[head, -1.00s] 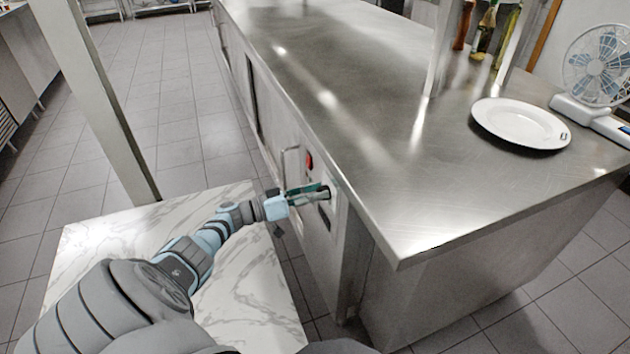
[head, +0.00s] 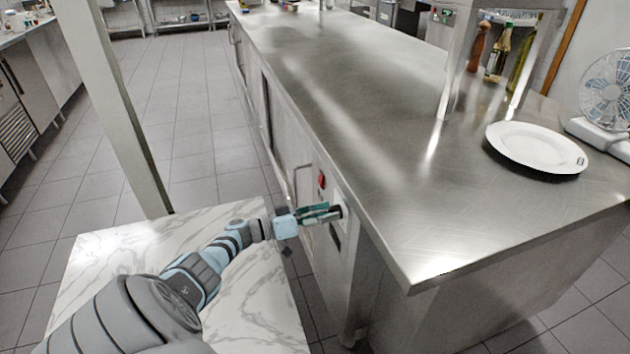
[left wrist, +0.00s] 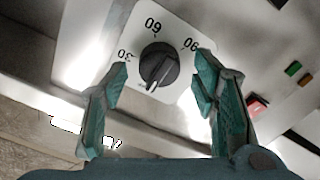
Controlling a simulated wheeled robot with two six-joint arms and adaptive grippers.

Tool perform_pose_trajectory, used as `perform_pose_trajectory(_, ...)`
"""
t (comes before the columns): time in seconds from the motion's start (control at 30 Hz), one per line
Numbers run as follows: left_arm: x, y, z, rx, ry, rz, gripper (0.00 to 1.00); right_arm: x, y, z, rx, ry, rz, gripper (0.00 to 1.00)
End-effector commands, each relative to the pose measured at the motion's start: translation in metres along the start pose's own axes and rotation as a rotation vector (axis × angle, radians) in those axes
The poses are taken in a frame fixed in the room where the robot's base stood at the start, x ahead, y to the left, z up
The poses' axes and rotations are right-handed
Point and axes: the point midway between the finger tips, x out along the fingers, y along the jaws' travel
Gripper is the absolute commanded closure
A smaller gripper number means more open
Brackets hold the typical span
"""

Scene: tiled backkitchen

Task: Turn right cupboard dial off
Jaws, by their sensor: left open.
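The cupboard dial (left wrist: 158,65) is a round black knob on a white plate marked 30, 60 and 90, seen upside down in the left wrist view. A light pointer mark on it faces the bottom of that picture. My left gripper (left wrist: 162,85) is open, with one green-padded finger on each side of the dial and gaps visible between. In the head view the left gripper (head: 325,213) reaches the cupboard's side panel and mostly hides the dial. My right gripper is not in view.
A red switch (head: 322,180) is on the panel near the dial; it also shows in the left wrist view (left wrist: 257,105). The steel counter (head: 390,170) overhangs the panel. A white plate (head: 535,145) and a fan (head: 606,90) stand on the counter.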

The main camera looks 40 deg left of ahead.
Motion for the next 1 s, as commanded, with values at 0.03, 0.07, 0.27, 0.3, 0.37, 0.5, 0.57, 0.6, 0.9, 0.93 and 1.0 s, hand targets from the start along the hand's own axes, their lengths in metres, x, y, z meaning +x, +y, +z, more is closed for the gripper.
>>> perform_pose_trajectory(0.03, -0.008, -0.001, 0.001, 0.001, -0.004, -0.002, 0.47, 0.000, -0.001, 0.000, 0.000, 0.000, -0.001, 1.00)
perform_pose_trajectory(0.07, -0.014, -0.001, 0.001, 0.001, -0.005, -0.003, 0.47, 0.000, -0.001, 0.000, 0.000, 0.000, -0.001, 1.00)
perform_pose_trajectory(0.27, -0.069, -0.001, 0.001, 0.000, -0.007, -0.003, 0.47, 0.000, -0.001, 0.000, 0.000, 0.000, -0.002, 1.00)
perform_pose_trajectory(0.3, -0.079, -0.001, 0.001, -0.001, -0.006, -0.002, 0.47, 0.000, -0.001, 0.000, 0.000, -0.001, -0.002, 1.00)
perform_pose_trajectory(0.37, -0.093, -0.001, 0.001, 0.000, -0.006, -0.002, 0.47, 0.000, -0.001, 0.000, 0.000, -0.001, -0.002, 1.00)
perform_pose_trajectory(0.5, -0.112, -0.001, 0.000, 0.000, -0.002, -0.001, 0.47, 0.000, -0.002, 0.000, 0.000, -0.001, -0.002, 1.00)
perform_pose_trajectory(0.57, -0.114, -0.001, -0.001, 0.001, -0.002, -0.001, 0.47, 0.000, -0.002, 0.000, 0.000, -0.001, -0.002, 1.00)
perform_pose_trajectory(0.6, -0.115, -0.001, -0.001, 0.001, -0.001, -0.001, 0.47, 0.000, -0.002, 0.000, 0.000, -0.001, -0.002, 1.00)
perform_pose_trajectory(0.9, -0.114, -0.001, -0.001, 0.001, -0.001, -0.001, 0.47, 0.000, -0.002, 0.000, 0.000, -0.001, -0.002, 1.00)
perform_pose_trajectory(0.93, -0.114, -0.001, -0.001, 0.001, -0.001, -0.001, 0.47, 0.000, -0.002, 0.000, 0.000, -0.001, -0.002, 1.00)
perform_pose_trajectory(1.0, -0.114, -0.001, -0.001, 0.000, -0.001, -0.001, 0.47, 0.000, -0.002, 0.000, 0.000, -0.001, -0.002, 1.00)
